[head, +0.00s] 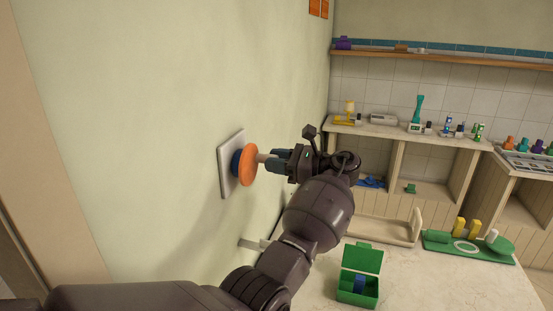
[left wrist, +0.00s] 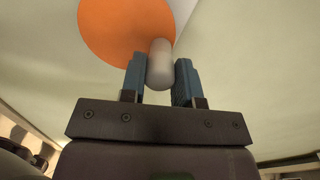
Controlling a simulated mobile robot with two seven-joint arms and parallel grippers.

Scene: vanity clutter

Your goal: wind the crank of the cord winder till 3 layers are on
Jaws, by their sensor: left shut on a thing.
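The cord winder is on the wall at centre left in the head view. It has a pale square plate (head: 226,175), a dark blue drum (head: 237,163) and an orange disc (head: 249,165). A light grey crank handle (head: 262,158) sticks out from the disc; it also shows in the left wrist view (left wrist: 161,62). My left gripper (head: 273,160) is shut on this handle, one blue finger on each side of it (left wrist: 160,80). I cannot make out cord layers on the drum. My right gripper is not in view.
Below on the pale counter (head: 420,285) stand an open green box (head: 359,290) with a blue thing inside, a beige tray (head: 385,229) and a green board (head: 468,247) with yellow pieces. Shelves with small items are at the back. The wall runs close beside my left arm.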

